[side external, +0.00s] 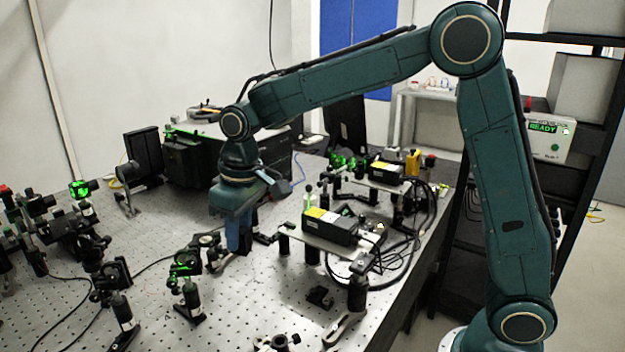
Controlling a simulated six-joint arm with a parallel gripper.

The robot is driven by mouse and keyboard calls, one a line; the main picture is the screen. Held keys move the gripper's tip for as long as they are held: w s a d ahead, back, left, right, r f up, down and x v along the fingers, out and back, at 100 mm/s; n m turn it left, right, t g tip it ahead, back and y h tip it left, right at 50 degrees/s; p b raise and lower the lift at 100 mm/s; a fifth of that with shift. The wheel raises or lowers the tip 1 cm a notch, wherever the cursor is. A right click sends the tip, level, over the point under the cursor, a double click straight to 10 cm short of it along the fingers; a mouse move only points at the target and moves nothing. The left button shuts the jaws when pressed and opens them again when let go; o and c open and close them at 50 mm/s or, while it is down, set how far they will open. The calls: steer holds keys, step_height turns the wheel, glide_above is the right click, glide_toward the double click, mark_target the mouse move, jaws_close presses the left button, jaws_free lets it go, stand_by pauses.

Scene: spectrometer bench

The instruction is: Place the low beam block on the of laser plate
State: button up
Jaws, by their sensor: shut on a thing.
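My gripper (238,240) points down over the perforated optical table, left of the nearer laser plate. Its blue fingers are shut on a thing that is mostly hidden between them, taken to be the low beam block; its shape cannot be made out. The laser plate (293,231) is a flat plate raised on dark posts. A black laser box (331,226) with yellow and white labels lies on it. The gripper is beside the plate, apart from it in the picture.
Green-lit optic mounts (186,262) stand front left of my gripper, with more mounts at far left. A second raised plate with a laser box (386,172) is behind. Cables (405,245) loop at the right. A dark clamp (320,297) lies in front of the plate.

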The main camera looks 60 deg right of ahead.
steer(key=shift+w+f+m, duration=0.15)
steer(key=shift+f+m, duration=0.15)
steer(key=shift+m, duration=0.45)
steer(key=shift+w+f+m, duration=0.15)
steer(key=shift+f+m, duration=0.15)
steer(key=shift+m, duration=0.45)
steer(key=shift+d, duration=0.1)
steer(key=d, duration=1.4)
steer(key=d, duration=0.3)
steer(key=shift+d, duration=0.4)
steer(key=shift+f, duration=0.75)
steer(key=shift+f, duration=0.1)
steer(key=o, duration=1.1)
steer(key=shift+c, duration=0.2)
